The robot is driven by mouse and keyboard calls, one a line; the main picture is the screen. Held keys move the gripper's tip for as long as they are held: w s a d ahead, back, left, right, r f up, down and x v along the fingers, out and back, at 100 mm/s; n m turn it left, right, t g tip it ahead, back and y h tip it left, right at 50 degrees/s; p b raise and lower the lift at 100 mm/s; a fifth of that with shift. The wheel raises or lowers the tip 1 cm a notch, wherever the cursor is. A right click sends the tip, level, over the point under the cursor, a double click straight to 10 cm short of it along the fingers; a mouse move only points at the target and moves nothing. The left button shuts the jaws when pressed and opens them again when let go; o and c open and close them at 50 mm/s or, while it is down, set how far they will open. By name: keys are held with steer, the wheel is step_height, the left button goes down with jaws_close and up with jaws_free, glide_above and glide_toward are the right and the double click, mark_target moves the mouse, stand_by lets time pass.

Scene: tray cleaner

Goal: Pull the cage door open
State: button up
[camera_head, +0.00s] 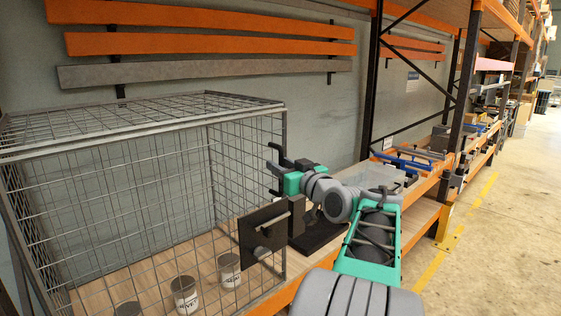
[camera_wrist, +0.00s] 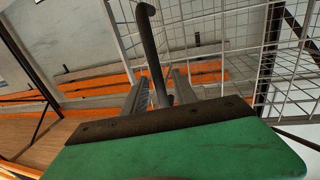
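The wire mesh cage (camera_head: 150,128) stands on the left of the head view. A dark plate (camera_head: 249,243) with a grey bar handle (camera_head: 272,222) is on its right front corner. I cannot make out the door's hinges or edge. My gripper (camera_head: 272,169) is to the right of the cage, above the plate, pointing left toward the mesh. In the wrist view its two grey fingers (camera_wrist: 160,90) are apart. A dark rod with a bent tip (camera_wrist: 152,50) shows between them; I cannot tell whether they touch it. Mesh (camera_wrist: 225,50) lies beyond and to the right.
Several cans (camera_head: 186,294) stand inside the cage on the wooden bench. A dark base (camera_head: 322,236) sits on the bench beside the cage, under my arm. Shelving (camera_head: 452,130) with tools stands on the right. The floor (camera_head: 500,250) at right is clear.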

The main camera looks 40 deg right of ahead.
steer(key=shift+c, duration=0.3)
jaws_close()
stand_by(1.1)
